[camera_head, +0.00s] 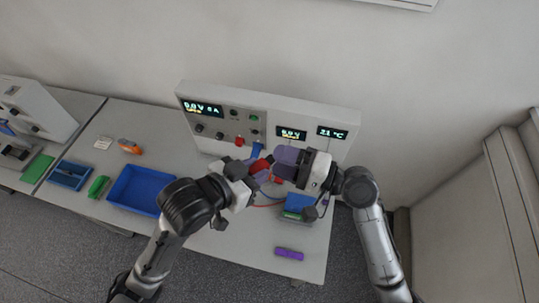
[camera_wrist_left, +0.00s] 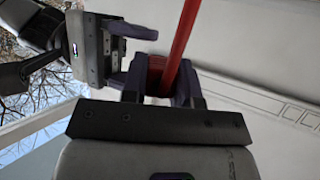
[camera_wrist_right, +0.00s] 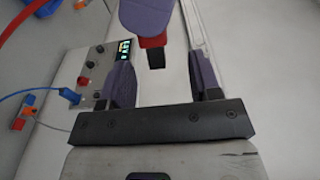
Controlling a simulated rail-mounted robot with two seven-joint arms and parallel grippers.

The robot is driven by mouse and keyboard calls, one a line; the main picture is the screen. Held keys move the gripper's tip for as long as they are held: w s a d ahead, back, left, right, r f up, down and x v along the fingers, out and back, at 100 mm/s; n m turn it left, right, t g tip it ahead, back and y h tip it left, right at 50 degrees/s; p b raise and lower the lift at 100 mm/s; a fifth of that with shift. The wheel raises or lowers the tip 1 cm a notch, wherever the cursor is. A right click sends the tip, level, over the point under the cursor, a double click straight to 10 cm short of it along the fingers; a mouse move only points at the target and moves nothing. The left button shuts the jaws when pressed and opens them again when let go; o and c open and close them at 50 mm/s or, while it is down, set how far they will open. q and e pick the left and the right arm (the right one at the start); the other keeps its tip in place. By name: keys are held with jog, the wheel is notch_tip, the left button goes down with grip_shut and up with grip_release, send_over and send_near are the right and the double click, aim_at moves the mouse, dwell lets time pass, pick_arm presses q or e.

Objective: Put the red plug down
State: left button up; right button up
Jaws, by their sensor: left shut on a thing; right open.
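My left gripper (camera_wrist_left: 162,84) is shut on the red plug (camera_wrist_left: 156,68), with a red cable running up past it in the left wrist view. In the right wrist view the red plug (camera_wrist_right: 152,42) sticks out below a purple finger of my left gripper, its dark tip (camera_wrist_right: 156,60) pointing toward my right gripper. My right gripper (camera_wrist_right: 163,78) is open; the plug tip shows between its fingers, and I cannot tell whether they touch it. In the head view both grippers are close together in front of the cycler panel (camera_head: 310,110), and they partly hide the plug.
A blue plug (camera_wrist_right: 68,93) with a blue cable sits at the panel. A blue holder (camera_head: 299,200) and a purple cell (camera_head: 289,253) are on the right of the table (camera_head: 255,250). A blue tray (camera_head: 117,193) and an orange object (camera_head: 130,147) are at the left.

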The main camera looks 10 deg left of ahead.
pick_arm(q)
jog(key=shift+c, duration=0.2)
pick_arm(e)
jog(key=v, duration=0.8)
jog(key=w+a+r+n+g+h, duration=0.15)
jog(key=a+r+n, duration=0.25)
jog(key=r, duration=0.8)
jog(key=w+a+r+n+g, duration=0.15)
jog(key=a+r+n, duration=0.25)
jog(key=r, duration=0.8)
jog(key=w+d+f+n+g+h, duration=0.2)
jog(key=d+f+n+h, duration=0.1)
jog(key=f+n+h, duration=0.45)
jog(key=w+d+f+n+g+h, duration=0.25)
jog(key=d+f+n+h, duration=0.2)
jog(key=f+n, duration=0.55)
pick_arm(q)
jog(key=w+d+f+m+g+h, duration=0.3)
jog(key=w+d+f+m+g, duration=0.1)
jog(key=f, duration=0.1)
jog(key=shift+w+f+m, duration=0.2)
jog(key=shift+f+m, duration=0.05)
jog(key=shift+m, duration=0.05)
pick_arm(e)
jog(key=s+a+f+n, duration=0.1)
jog(key=a+f, duration=0.3)
jog(key=f, duration=0.6)
jog(key=shift+s+a+t, duration=0.35)
jog(key=shift+s, duration=0.15)
